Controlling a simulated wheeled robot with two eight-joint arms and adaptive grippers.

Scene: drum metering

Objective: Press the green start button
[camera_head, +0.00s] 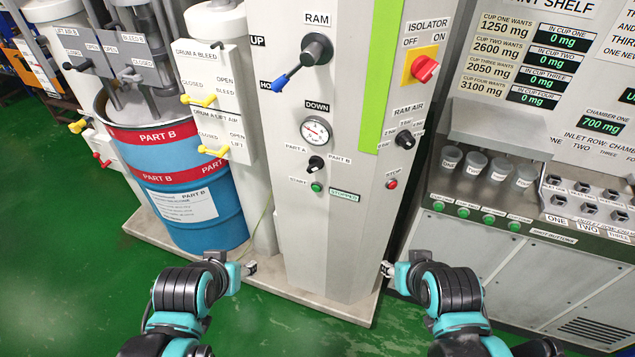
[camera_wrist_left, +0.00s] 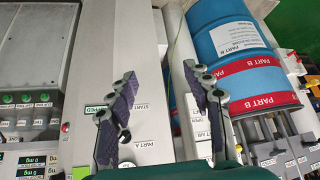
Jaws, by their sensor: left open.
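The green start button (camera_head: 316,187) is small and round, beside the START label on the front of the grey panel (camera_head: 340,240). It sits left of the STOPPED display (camera_head: 344,196). My left gripper (camera_head: 247,268) is below and left of the button, apart from it, near the panel's left edge. In the left wrist view my left gripper (camera_wrist_left: 162,75) has its two fingers spread with nothing between them. The START label (camera_wrist_left: 138,107) shows there next to one finger; I cannot make out the button. My right gripper (camera_head: 388,270) is near the panel's right edge; its opening is unclear.
A selector knob (camera_head: 316,164) is just above the button, and a red button (camera_head: 392,184) is to its right. A blue-handled lever (camera_head: 300,65) sticks out higher up. A blue drum (camera_head: 195,205) stands left. The panel below the button is clear.

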